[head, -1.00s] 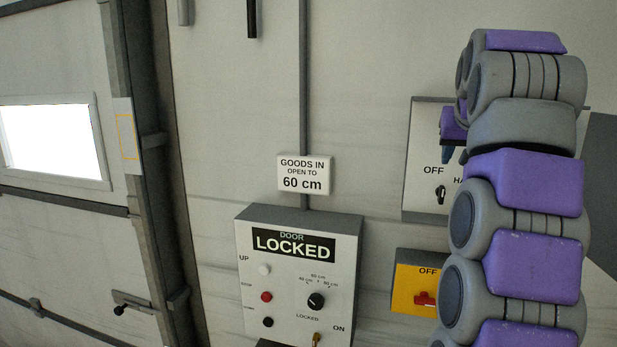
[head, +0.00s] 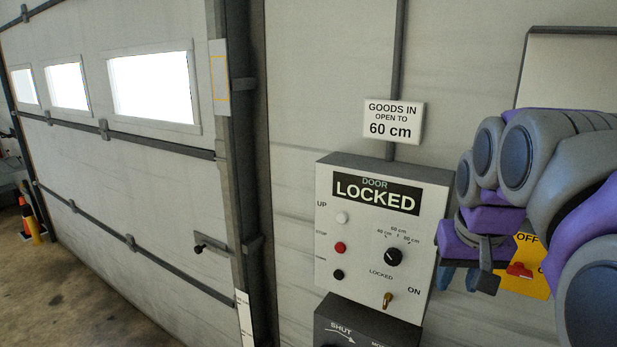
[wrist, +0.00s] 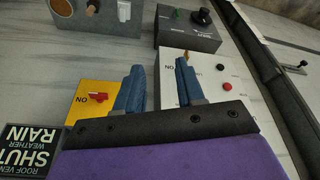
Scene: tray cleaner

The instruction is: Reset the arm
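My gripper (head: 459,278) is at the right of the head view, with my grey and purple arm folded behind it. Its blue fingers point down, close to the right side of the door control panel in the picture. In the wrist view my gripper (wrist: 158,70) shows two blue fingers standing well apart with nothing between them. The fingers are open and empty. Parts of the wall behind the arm are hidden.
The door control panel (head: 330,240), reading LOCKED, is on the wall under a GOODS IN sign (head: 394,122). A yellow switch box (head: 532,250) is partly behind my arm. The big sectional door (head: 130,190) is at left, with open floor (head: 90,290) before it.

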